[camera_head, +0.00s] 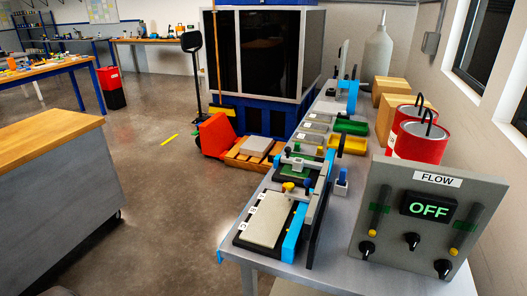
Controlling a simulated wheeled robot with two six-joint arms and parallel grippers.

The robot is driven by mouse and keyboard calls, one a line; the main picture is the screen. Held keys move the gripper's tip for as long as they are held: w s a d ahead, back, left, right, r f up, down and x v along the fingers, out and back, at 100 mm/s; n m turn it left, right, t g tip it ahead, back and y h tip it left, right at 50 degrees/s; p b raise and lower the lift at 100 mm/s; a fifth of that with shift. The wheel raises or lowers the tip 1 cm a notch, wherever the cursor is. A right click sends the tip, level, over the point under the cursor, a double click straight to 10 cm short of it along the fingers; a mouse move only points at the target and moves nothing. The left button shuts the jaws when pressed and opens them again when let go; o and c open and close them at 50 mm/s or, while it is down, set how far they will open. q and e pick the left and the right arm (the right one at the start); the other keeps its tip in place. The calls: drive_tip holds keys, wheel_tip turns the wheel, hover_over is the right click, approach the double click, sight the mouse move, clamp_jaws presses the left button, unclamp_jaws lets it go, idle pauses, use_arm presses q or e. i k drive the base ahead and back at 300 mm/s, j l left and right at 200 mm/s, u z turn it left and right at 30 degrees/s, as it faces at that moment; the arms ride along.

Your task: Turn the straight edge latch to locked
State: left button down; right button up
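A board with a pale plate (265,220) lies at the near end of the grey bench (325,265). A long bar with a bright blue side (294,235) runs along the plate's right side. A grey crosspiece with a yellow knob (288,187) and a dark blue knob (308,190) stands at the plate's far end. I cannot tell which of these parts is the straight edge latch, or whether it is locked. Neither of my grippers is in view.
A flow panel (420,215) reading OFF stands at the bench's near right. Red cans (418,142), cardboard boxes (385,92) and trays (350,127) stand farther back. A wood-topped cabinet (45,140) is at left. The floor (175,200) between is clear.

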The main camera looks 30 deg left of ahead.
sight(270, 158)
drive_tip(key=i+j, duration=0.15)
drive_tip(key=j, duration=0.25)
drive_tip(key=i+j, duration=0.1)
drive_tip(key=j, duration=0.35)
drive_tip(key=i+j, duration=0.15)
drive_tip(key=j, duration=0.25)
drive_tip(key=i+j, duration=0.1)
drive_tip(key=j, duration=0.35)
drive_tip(key=i+j, duration=0.15)
drive_tip(key=j, duration=0.25)
drive_tip(key=i+j+z, duration=0.1)
drive_tip(key=j, duration=0.35)
